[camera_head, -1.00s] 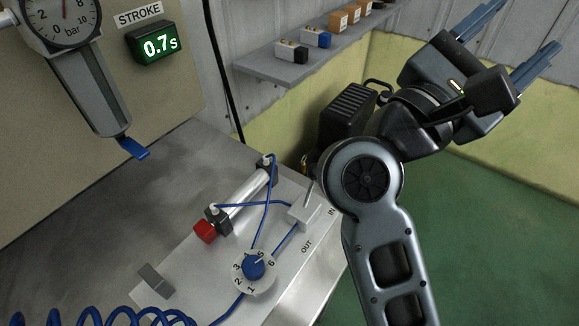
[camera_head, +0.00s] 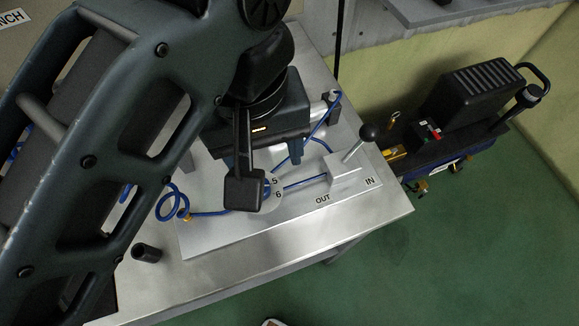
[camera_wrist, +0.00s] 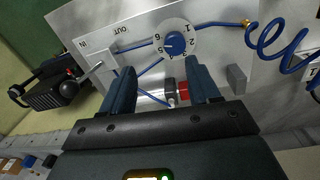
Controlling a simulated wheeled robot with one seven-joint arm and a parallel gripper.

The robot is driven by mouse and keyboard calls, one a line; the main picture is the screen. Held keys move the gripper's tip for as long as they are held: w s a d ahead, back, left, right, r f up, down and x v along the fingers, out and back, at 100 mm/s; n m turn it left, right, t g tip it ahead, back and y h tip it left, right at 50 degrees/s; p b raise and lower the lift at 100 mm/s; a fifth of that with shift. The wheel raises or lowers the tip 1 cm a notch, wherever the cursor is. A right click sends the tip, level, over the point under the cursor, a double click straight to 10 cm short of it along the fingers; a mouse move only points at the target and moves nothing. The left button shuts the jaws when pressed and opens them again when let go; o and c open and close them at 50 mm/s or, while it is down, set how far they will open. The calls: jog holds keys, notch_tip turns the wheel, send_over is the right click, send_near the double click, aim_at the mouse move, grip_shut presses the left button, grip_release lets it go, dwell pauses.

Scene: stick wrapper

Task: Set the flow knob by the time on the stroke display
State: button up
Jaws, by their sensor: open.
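The blue flow knob (camera_wrist: 175,43) sits on a round white dial (camera_wrist: 185,28) with numbers, in the upper middle of the wrist view. Its white mark points left, about toward the 5 and 6; the exact setting is too small to tell. My gripper (camera_wrist: 160,76) is open and empty, its blue fingers apart, with the knob ahead of the fingertips and between them in the picture. In the head view my gripper (camera_head: 292,152) hangs over the panel and hides most of the knob; the dial edge (camera_head: 277,193) shows 5 and 6. The stroke display is out of view.
A lever valve (camera_head: 346,173) with a black ball handle stands by the IN and OUT labels. A cylinder with a red end (camera_wrist: 184,90) lies between my fingers in the wrist view. Blue hoses cross the panel (camera_head: 225,235). A short black tube (camera_head: 147,253) is on the table.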

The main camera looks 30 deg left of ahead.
jog(key=shift+s+a, duration=0.55)
jog(key=shift+a, duration=0.05)
jog(key=shift+s+f, duration=0.15)
jog(key=shift+f+p, duration=0.75)
jog(key=shift+f, duration=3)
jog(key=shift+c, duration=0.4)
jog(key=c, duration=1)
jog(key=shift+o, duration=0.2)
